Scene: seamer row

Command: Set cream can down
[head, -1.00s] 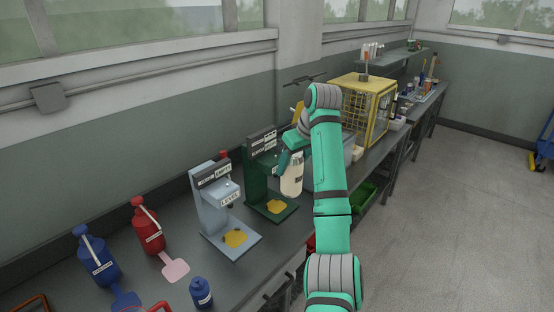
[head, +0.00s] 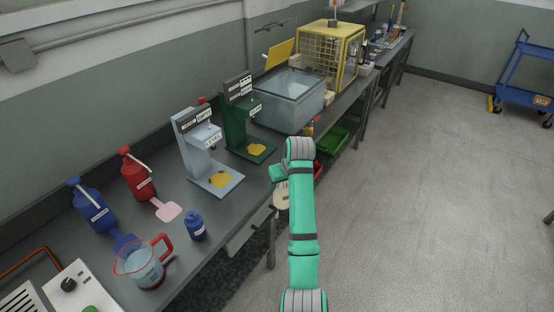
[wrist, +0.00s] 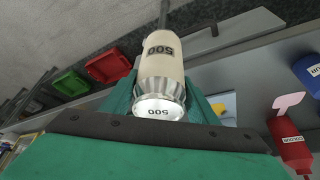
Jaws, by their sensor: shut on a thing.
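The cream can (wrist: 162,62), labelled 500 with a silver end, fills the middle of the wrist view. My gripper (wrist: 165,100) is shut on it, with teal fingers at both sides. In the head view my gripper (head: 279,174) holds the can (head: 282,200) out beside the bench's front edge, partly hidden by my arm. On the bench stand a grey-blue seamer (head: 199,150) and a green seamer (head: 241,118), each with a yellow patch on its base. The can is apart from both.
On the bench (head: 185,250) are a blue jar (head: 196,226), a clear red-handled jug (head: 145,268), red (head: 138,175) and blue (head: 92,207) bottles, a glass tank (head: 290,100) and a yellow cage (head: 327,55). A green bin (head: 332,140) sits below. Open floor lies right.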

